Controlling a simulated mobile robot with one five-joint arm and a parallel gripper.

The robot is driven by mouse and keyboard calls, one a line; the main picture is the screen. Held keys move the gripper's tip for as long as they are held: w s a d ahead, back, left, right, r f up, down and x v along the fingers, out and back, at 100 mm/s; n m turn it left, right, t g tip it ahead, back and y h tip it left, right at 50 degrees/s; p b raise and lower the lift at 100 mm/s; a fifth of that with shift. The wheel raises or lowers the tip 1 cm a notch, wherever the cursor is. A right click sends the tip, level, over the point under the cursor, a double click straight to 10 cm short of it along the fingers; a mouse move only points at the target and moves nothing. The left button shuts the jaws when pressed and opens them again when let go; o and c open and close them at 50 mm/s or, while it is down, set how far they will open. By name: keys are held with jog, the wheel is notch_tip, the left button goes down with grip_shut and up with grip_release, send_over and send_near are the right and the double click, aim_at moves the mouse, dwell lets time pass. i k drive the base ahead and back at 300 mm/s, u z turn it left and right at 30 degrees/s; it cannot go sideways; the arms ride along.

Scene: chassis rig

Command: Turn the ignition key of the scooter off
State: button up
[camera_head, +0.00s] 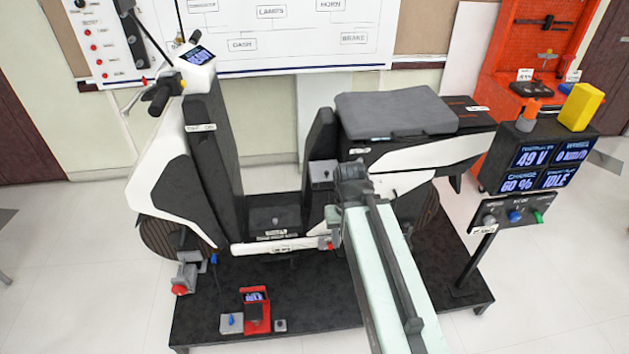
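The white and black scooter (165,170) stands upright on a black platform, its front to the left. Its handlebar grip (160,98) and lit dash (198,55) are at the upper left. A small white label (200,127) is on the black front panel; I cannot make out an ignition key there or elsewhere, nor its position. My arm reaches in from the bottom, with my gripper (350,175) in front of the scooter's middle, below the grey seat (395,112) and well right of the front panel. The fingers are too small and hidden to tell whether they are open.
A display box (540,155) reading 49 V, 60 % and IDLE stands at the right, above a knob panel (515,210). A yellow block (580,107) sits on it. A red device (256,312) lies on the platform (200,315). Open floor surrounds the platform.

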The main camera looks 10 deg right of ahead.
aim_at(203, 140)
jog(key=u, duration=2.15)
jog(key=i, duration=0.55)
jog(key=z, duration=0.25)
